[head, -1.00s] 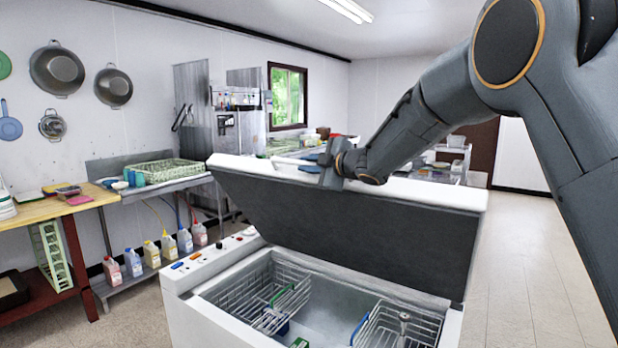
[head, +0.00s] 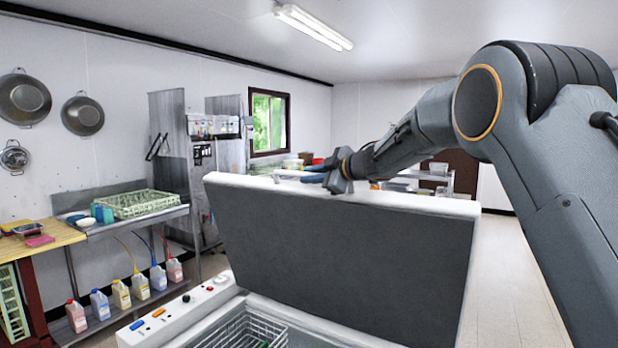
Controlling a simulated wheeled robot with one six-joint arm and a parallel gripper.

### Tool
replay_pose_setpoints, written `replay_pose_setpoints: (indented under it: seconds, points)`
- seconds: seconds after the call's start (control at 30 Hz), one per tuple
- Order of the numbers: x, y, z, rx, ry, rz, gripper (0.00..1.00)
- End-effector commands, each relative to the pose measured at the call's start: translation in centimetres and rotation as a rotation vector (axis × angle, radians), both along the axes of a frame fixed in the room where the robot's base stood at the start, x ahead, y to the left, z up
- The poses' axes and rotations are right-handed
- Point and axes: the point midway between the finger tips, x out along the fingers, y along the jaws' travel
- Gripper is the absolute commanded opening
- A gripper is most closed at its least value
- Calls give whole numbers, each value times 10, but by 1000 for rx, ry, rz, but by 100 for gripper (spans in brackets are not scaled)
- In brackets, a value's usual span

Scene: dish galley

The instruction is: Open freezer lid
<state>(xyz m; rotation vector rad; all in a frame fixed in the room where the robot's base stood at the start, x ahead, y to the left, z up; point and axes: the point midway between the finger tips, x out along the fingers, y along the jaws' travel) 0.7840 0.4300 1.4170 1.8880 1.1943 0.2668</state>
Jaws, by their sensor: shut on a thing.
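The freezer lid (head: 340,250) stands raised and steep behind the freezer body (head: 185,318), its dark grey inner face toward me and its white rim on top. My gripper (head: 316,178) is at the lid's top edge, left of its middle, and is shut on the lid; its fingertips reach behind the rim and are partly hidden. A wire basket (head: 243,332) shows in the open freezer at the bottom of the picture. The rest of the inside is out of view.
A steel counter with a green dish rack (head: 142,204) stands to the left, with several coloured bottles (head: 121,294) below it. A wooden table (head: 38,243) is at the far left. Bare floor (head: 515,275) lies to the right.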

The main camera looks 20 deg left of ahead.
Motion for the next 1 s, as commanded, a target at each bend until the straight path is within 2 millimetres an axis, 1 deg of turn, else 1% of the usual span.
replay_pose_setpoints:
  seconds: [0.03, 0.27, 0.3, 0.37, 0.4, 0.77, 0.87, 1.0]
  points:
    - [-1, 3, 1, 2, -1, 6, 0]
    - [-1, 1, 1, 3, -2, 4, 0]
    - [0, 0, 1, 3, -1, 2, 19]
    - [0, -1, 1, 2, -1, 2, 29]
    - [1, -1, 1, 2, -1, 0, 33]
    - [0, -6, 2, 2, -2, -2, 33]
    - [-5, -14, 4, 2, -2, -2, 33]
    - [-16, -30, 8, 2, -3, -2, 33]
